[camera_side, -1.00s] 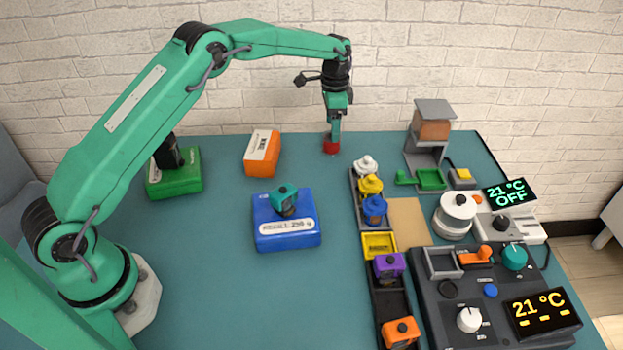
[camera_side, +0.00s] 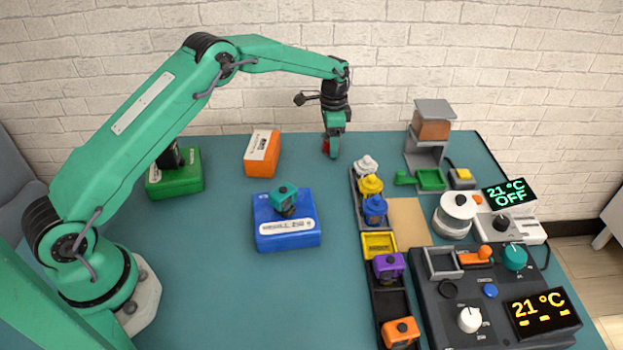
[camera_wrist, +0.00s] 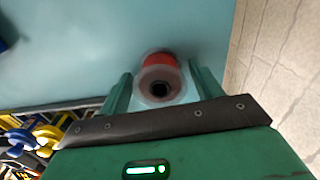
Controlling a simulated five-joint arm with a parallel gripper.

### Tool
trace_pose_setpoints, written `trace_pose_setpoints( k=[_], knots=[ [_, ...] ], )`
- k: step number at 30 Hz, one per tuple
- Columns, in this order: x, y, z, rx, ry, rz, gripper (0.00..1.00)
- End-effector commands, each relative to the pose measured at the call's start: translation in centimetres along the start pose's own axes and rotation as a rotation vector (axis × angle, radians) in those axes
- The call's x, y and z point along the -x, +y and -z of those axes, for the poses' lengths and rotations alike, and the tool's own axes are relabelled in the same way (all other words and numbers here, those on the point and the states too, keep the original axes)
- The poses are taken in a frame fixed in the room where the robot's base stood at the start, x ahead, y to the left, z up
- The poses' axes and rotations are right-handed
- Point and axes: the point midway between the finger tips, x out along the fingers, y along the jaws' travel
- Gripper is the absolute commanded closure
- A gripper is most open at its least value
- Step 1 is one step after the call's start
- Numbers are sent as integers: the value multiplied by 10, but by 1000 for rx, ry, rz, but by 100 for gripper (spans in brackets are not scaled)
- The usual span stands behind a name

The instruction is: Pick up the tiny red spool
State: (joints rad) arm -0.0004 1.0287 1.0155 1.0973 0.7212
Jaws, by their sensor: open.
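The tiny red spool (camera_side: 326,146) stands on the teal table near its back edge. In the side view it is mostly hidden behind my gripper (camera_side: 335,152), which is lowered to the table there. In the wrist view the spool (camera_wrist: 160,76) shows its pale round end with a dark hole and its red body. My gripper (camera_wrist: 160,92) is open there, with one green finger on each side of the spool.
A brick wall (camera_side: 250,70) rises close behind the spool. An orange box (camera_side: 262,160) stands to the left and a blue box (camera_side: 288,236) nearer the front. A dark rack (camera_side: 383,297) with several coloured pieces lies to the right. The table's front middle is clear.

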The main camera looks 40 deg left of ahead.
Motion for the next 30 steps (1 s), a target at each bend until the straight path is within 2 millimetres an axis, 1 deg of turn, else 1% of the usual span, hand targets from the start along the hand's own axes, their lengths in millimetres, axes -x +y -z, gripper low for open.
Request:
trace_pose_setpoints(
  k=[4, 5, 6, 10, 11, 22, 26, 30],
  knots=[
    [0, 0, 0, 0, 0, 0, 35],
    [0, 0, 0, 0, 0, 0, 39],
    [0, 0, 0, 0, 0, 0, 47],
    [0, 0, 0, 0, 0, 0, 72],
    [0, 0, 0, 0, 0, 0, 74],
    [4, 0, 0, 0, 1, 1, 75],
    [12, 0, 0, 0, 2, 1, 75],
    [26, 0, 0, 0, 2, 2, 75]
  ],
)
